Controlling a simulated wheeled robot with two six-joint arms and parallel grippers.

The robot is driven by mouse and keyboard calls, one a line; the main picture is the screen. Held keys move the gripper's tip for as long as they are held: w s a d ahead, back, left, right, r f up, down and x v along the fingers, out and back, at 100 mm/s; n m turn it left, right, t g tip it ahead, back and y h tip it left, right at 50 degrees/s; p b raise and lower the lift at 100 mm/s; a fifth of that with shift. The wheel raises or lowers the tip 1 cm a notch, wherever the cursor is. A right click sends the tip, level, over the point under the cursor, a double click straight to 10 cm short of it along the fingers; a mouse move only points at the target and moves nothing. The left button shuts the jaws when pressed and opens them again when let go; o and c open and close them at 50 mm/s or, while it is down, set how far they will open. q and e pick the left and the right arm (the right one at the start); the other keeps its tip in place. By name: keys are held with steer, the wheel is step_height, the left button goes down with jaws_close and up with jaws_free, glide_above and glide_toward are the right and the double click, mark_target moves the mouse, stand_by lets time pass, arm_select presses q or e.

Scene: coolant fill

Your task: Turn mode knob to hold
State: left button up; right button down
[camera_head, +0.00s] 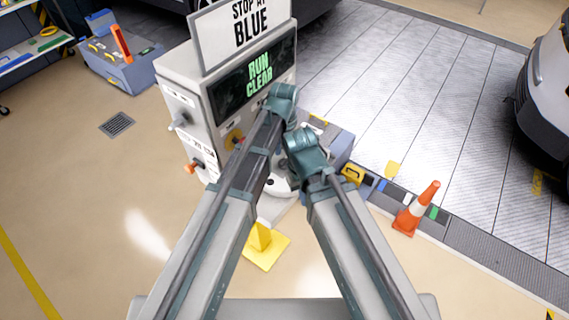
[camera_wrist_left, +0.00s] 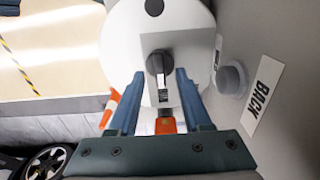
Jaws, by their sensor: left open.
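In the left wrist view a black knob (camera_wrist_left: 158,66) sits on a light grey plate on a round white body. My left gripper (camera_wrist_left: 160,76) is open, with one finger on each side of the knob. I cannot tell whether the fingers touch it. A small dark label lies below the knob, its text too small to read. In the head view the machine's screen (camera_head: 254,82) reads "RUN CLEAR". My arms cover part of the machine front, and the left fingers are hidden there. The right arm's end shows, but its fingers do not.
A "STOP AT BLUE" sign (camera_head: 242,30) tops the machine. An orange-white cone (camera_head: 416,208) stands at the right. Open floor lies left of the machine.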

arm_select(q)
step_height(320, 180, down, 2)
steer(key=shift+f+b, duration=0.1)
steer(key=shift+b, duration=0.55)
jaws_close()
stand_by(1.0)
